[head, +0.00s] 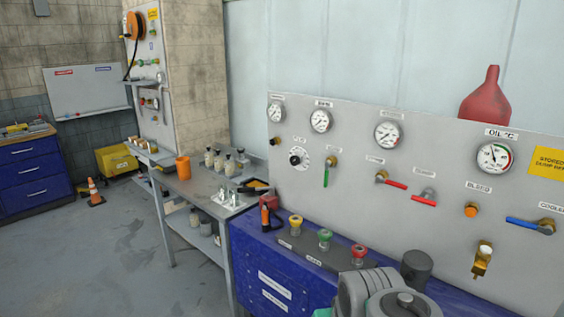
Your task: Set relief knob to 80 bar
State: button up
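A black knob (296,159) sits at the centre of a round white scale plate on the grey gauge panel (345,215), left of the green lever. It appears to be the relief knob, but the small label above it and the scale marks are too small to read. Several round gauges line the panel above, among them one above and right of the knob (320,121) and one marked OIL °C (494,157). Their exact readings cannot be made out. Grey rounded links of my arm show at the bottom, well below and right of the knob. My gripper is out of view.
A green lever (326,172), red levers (424,199) and a blue lever (523,223) stick out from the panel. Yellow, green and red buttons (325,239) stand on the blue cabinet (262,262) below. A metal bench (205,184) with bottles is at left; floor (90,265) beyond is mostly clear.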

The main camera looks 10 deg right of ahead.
aim_at(294, 160)
jog(key=u, duration=0.7)
jog(key=i, duration=0.85)
jog(key=u, duration=0.7)
jog(key=i, duration=1.2)
jog(key=z, duration=0.3)
